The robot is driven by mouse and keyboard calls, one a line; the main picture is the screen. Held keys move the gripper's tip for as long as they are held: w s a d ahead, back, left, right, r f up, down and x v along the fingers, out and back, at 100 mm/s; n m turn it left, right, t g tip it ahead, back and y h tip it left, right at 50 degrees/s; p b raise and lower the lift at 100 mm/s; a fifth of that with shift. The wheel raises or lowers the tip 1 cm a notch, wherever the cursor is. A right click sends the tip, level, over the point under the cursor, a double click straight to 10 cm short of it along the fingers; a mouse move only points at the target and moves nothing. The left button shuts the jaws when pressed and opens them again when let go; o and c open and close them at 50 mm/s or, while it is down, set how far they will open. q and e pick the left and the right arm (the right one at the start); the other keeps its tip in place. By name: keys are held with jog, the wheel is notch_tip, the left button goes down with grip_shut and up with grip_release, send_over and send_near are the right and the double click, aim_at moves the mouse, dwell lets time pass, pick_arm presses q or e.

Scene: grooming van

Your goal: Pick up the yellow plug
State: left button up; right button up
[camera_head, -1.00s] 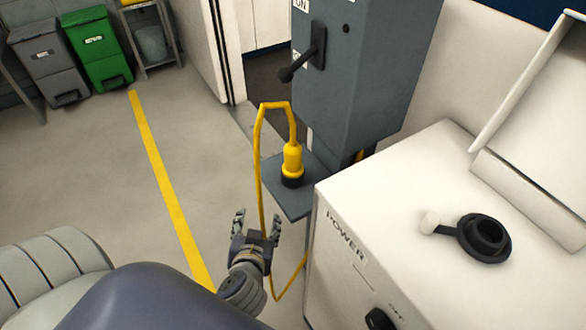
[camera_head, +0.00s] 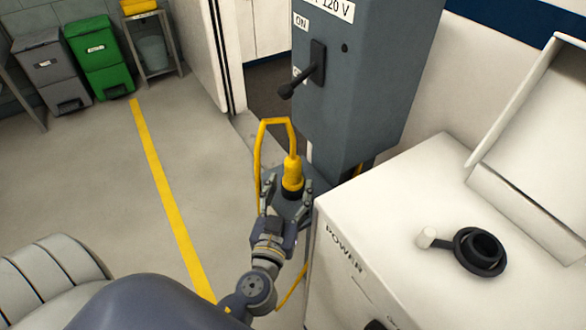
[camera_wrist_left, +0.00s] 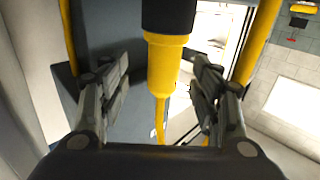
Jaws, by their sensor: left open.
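The yellow plug (camera_head: 293,171) stands upright with its black base on a small grey shelf on the side of the grey power box. Its yellow cord loops up from the top and hangs down to the left. My left gripper (camera_head: 287,190) is open, with its two fingers to either side of the plug's lower part. In the left wrist view the plug (camera_wrist_left: 162,62) shows between the open fingers (camera_wrist_left: 160,85), its black part at the top edge. I cannot tell whether either finger touches it. My right gripper is not in view.
The grey power box (camera_head: 365,90) with a black lever (camera_head: 305,75) rises behind the plug. A white POWER cabinet (camera_head: 390,210) with a black round inlet (camera_head: 480,250) stands close on the right. Open floor (camera_head: 100,180) lies to the left.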

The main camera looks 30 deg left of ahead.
aim_at(291, 178)
pick_arm(q)
jog(key=shift+w+a, duration=0.1)
jog(key=shift+w, duration=0.25)
jog(key=p+x, duration=0.2)
jog(key=x, duration=0.1)
jog(key=p+x, duration=0.1)
jog(key=shift+w+a+r, duration=0.1)
jog(key=shift+w+a, duration=0.2)
jog(key=shift+a, duration=0.05)
jog(key=shift+w, duration=0.3)
jog(key=shift+s, duration=0.1)
jog(key=c, duration=1.4)
